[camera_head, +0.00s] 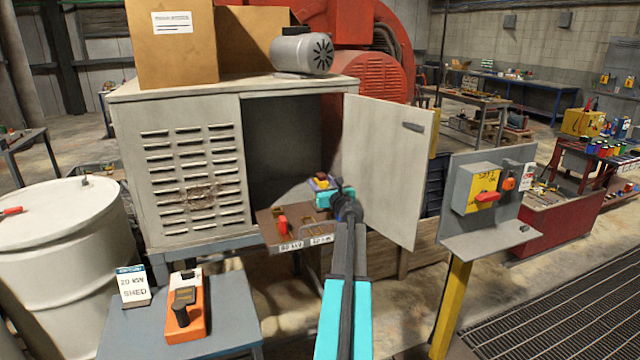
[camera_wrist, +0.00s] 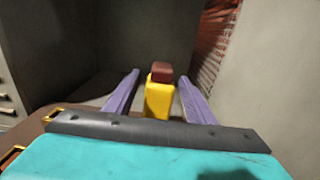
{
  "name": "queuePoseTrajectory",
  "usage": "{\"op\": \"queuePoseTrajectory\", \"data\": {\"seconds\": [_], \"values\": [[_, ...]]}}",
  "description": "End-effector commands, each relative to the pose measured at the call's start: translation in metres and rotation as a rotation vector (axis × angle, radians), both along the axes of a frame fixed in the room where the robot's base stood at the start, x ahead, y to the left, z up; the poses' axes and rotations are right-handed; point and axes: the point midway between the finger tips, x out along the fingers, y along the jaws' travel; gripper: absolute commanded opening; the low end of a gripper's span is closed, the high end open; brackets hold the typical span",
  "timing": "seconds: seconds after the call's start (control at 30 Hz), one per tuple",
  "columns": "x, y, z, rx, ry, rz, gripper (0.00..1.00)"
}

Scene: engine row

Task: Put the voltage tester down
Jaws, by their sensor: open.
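A small yellow block with a dark red top (camera_wrist: 158,98), which looks like the voltage tester, stands upright between the two purple fingers of my gripper (camera_wrist: 158,78) in the wrist view. A gap shows on each side of it, so the fingers are open around it and apart from it. In the head view my gripper (camera_head: 322,184) is at the front of the open cabinet (camera_head: 180,110), over a brown shelf (camera_head: 270,222). The yellow block is small there and partly hidden by the gripper. Its base is hard to see.
The cabinet door (camera_head: 385,165) stands open just right of my arm. A red-handled item (camera_head: 283,227) is on the shelf's front left. An orange device (camera_head: 186,310) lies on a grey table (camera_head: 235,310) at lower left. A switch panel (camera_head: 490,200) stands at right.

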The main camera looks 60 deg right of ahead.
Motion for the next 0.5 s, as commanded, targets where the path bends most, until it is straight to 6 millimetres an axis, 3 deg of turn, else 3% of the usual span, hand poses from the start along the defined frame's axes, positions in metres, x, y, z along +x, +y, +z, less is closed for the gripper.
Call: {"op": "queuePoseTrajectory", "data": {"seconds": [0.5], "values": [[-0.045,0.034,-0.001,-0.001,0.0,-0.001,0.5]]}}
